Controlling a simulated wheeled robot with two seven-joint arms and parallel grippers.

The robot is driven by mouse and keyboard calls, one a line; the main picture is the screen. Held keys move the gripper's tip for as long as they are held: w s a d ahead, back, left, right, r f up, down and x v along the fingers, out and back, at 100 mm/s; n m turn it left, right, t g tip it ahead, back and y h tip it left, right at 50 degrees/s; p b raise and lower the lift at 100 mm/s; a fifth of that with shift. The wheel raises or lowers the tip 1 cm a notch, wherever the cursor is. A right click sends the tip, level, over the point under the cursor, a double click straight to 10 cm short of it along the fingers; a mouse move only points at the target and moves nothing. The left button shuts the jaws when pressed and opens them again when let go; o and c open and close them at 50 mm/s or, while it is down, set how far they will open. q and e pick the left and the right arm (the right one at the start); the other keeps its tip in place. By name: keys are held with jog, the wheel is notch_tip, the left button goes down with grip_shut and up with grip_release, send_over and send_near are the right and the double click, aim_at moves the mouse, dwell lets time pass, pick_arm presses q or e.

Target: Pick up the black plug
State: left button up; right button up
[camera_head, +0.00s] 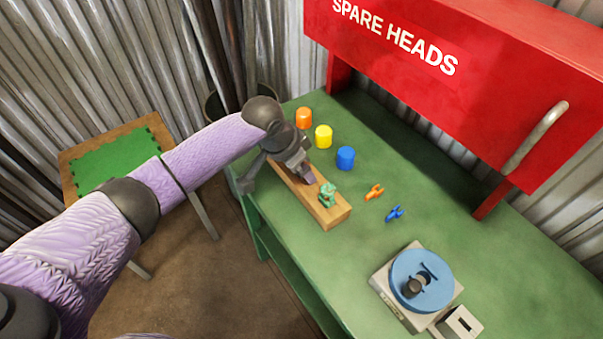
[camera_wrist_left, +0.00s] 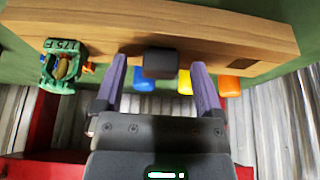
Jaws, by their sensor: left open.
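In the left wrist view the black plug (camera_wrist_left: 160,62) is a dark block at the wooden block's edge, in the gap between my fingers. My left gripper (camera_wrist_left: 162,75) has two purple fingers, open, one on each side of the plug. I cannot tell if either finger touches it. In the head view my left gripper (camera_head: 312,178) points down over the wooden block (camera_head: 325,216), and I cannot make out the plug there. My right gripper is not in view.
A teal fitting (camera_head: 327,193) sits near the block's front end. Orange (camera_head: 304,118), yellow (camera_head: 323,136) and blue (camera_head: 346,158) plugs stand behind it. Orange (camera_head: 374,193) and blue (camera_head: 395,213) clips lie right, beyond them a blue disc (camera_head: 433,270) on a base. A red cabinet (camera_head: 480,60) overhangs the green bench.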

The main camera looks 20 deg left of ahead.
pick_arm(q)
grip_shut()
dwell(0.4)
jog(key=shift+w, duration=0.1)
